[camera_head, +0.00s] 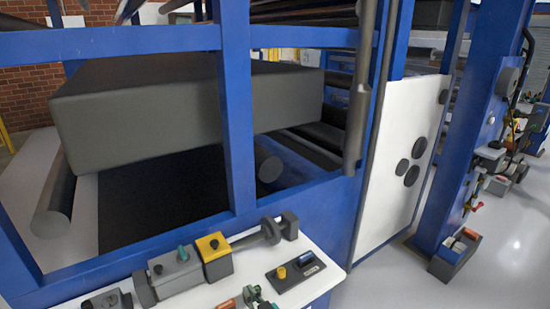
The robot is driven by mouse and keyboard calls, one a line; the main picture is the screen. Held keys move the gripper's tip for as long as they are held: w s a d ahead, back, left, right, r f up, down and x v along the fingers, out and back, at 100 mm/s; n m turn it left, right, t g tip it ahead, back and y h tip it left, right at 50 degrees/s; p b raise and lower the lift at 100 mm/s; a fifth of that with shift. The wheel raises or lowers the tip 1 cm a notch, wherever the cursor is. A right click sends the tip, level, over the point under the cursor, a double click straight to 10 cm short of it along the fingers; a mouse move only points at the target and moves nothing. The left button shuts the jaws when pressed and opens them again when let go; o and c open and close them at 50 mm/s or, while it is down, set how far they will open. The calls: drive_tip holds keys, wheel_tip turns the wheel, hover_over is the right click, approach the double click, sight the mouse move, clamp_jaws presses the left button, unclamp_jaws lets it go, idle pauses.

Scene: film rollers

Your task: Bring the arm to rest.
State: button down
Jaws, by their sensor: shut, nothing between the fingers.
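My arm and my gripper do not show in the head camera view. A blue-framed roller machine (236,115) fills the left and middle of the view. Inside it sits a large dark grey block (140,112). A grey roller (55,200) lies at its lower left, and the end of another roller (268,165) shows behind the middle post.
A white shelf (225,287) at the bottom carries a grey unit, a yellow block (214,254) and a dark switch box (295,272). A white panel (400,150) stands to its right. A blue column (470,140) stands farther right. Grey floor (480,270) is open at lower right.

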drive_tip(key=s+d+f+m+t+h, duration=0.1)
drive_tip(key=s+d+f+m+h, duration=0.3)
drive_tip(key=s+d, duration=0.65)
drive_tip(key=s+d+f+h, duration=0.1)
drive_tip(key=s+d+f, duration=0.55)
drive_tip(key=s, duration=0.75)
drive_tip(key=s+d+r+h, duration=0.1)
drive_tip(key=s+d+r, duration=0.2)
drive_tip(key=s, duration=0.5)
drive_tip(key=s+d+r+m+h, duration=0.1)
drive_tip(key=s+d+r, duration=0.2)
drive_tip(key=s+r, duration=0.3)
drive_tip(key=s+d+r+m+h, duration=0.1)
drive_tip(key=s+d+r, duration=0.2)
drive_tip(key=s, duration=0.8)
drive_tip(key=shift+r, duration=0.65)
